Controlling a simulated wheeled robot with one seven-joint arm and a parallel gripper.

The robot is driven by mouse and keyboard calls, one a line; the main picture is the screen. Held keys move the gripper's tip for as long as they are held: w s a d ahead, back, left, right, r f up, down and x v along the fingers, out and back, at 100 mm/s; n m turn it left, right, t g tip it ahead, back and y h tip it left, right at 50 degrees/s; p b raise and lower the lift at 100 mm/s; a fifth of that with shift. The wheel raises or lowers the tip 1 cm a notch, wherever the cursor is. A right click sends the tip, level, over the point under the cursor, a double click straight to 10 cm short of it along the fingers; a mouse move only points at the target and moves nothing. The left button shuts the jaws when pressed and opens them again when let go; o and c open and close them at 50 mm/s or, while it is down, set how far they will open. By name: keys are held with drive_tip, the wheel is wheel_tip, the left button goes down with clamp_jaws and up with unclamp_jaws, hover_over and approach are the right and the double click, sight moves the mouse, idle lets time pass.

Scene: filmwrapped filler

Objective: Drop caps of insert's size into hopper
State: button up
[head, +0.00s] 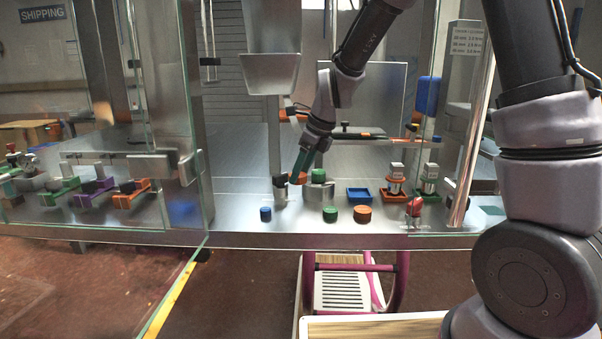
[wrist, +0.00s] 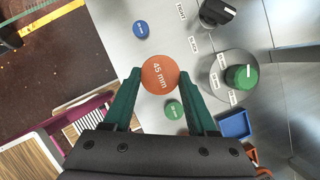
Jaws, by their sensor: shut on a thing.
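My gripper (head: 299,172), with green fingers, is shut on an orange cap marked 45 mm, held above the bench in the wrist view (wrist: 160,75). Below it on the bench lie a blue cap (head: 265,214), a green cap (head: 330,214) and another orange cap (head: 362,214). The blue cap (wrist: 141,29) and green cap (wrist: 173,109) also show in the wrist view. A grey metal hopper (head: 270,72) hangs behind and above my gripper. A green round piece (head: 318,176) sits on a grey round base; I cannot tell if it is the insert.
A black-topped post (wrist: 217,12) stands beside the round base. A blue tray (head: 360,195) and orange and green holders with grey-topped pieces (head: 397,180) stand to the right. Glass panels (head: 170,120) enclose the left. A sign (head: 466,38) hangs upper right.

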drive_tip(key=shift+r, duration=1.45)
